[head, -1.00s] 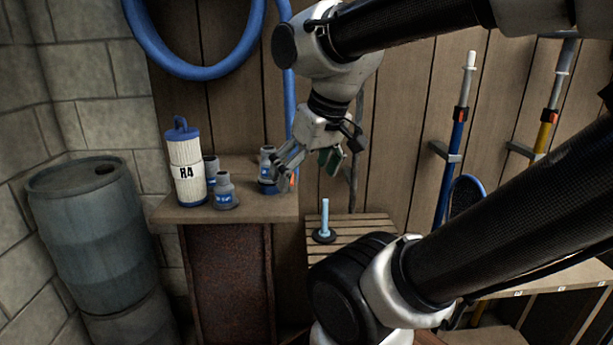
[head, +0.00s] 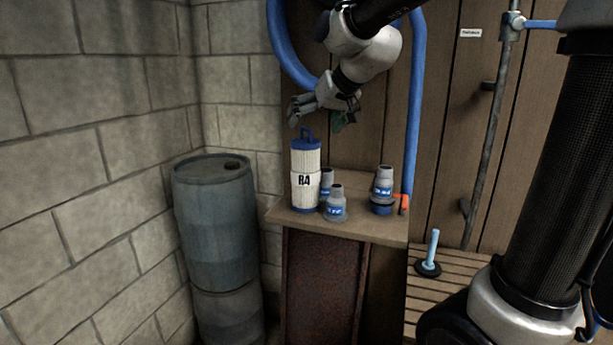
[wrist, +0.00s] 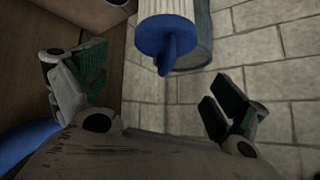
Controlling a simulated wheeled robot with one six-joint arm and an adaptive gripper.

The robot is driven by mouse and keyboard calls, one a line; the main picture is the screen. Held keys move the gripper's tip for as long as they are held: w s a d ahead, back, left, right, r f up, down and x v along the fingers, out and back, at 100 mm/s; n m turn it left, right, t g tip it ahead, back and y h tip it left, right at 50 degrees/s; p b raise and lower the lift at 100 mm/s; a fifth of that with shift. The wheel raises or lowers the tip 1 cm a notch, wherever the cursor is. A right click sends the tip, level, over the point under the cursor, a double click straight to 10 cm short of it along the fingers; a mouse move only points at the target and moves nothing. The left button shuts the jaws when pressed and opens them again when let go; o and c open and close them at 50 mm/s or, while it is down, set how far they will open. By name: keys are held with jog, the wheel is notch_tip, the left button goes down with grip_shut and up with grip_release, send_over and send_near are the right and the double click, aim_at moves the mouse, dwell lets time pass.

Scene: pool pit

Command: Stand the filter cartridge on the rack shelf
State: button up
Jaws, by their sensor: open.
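The filter cartridge (head: 305,178) is a white pleated cylinder with blue end caps, a top handle and an "R4" label. It stands upright on a small wooden-topped stand (head: 385,228) against the plank wall. My gripper (head: 318,112) is open and empty, above the cartridge and apart from it. In the wrist view the cartridge's blue cap and handle (wrist: 165,42) show at the top, between and beyond the spread fingers of my gripper (wrist: 150,88). I cannot make out a rack shelf for certain in these views.
Grey fittings (head: 336,204) stand close beside the cartridge, with another stacked fitting (head: 382,190) to the right. A blue-grey barrel (head: 215,225) stands left of the stand. A blue hose (head: 414,110) hangs on the wall. A slatted surface (head: 425,292) holds a light-blue peg (head: 432,248).

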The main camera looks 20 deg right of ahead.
aim_at(303, 139)
jog(key=x, duration=0.7)
jog(key=shift+f, duration=0.2)
jog(key=shift+s, duration=0.1)
jog(key=c, duration=1.6)
